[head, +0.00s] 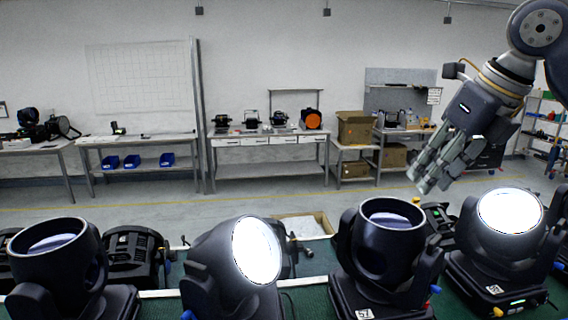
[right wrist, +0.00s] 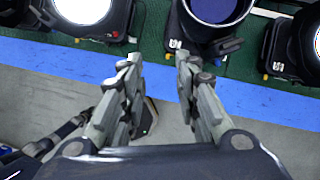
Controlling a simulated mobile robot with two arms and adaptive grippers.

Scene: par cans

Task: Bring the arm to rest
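My right gripper (head: 446,162) hangs at the right of the head view, raised above the row of stage lights and apart from them. In the right wrist view its two fingers (right wrist: 157,62) are spread with a gap between them, and nothing is held. Beyond the fingertips lie a lit lamp head (right wrist: 82,10) and a dark-lensed lamp (right wrist: 212,12). My left gripper does not show in either view.
Several moving-head lights stand on a green surface, among them a lit one (head: 256,250), a dark-lensed one (head: 388,245) and another lit one (head: 510,213). An open cardboard box (head: 302,225) sits behind them. Workbenches (head: 268,140) line the far wall, with free floor (head: 130,205) before them.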

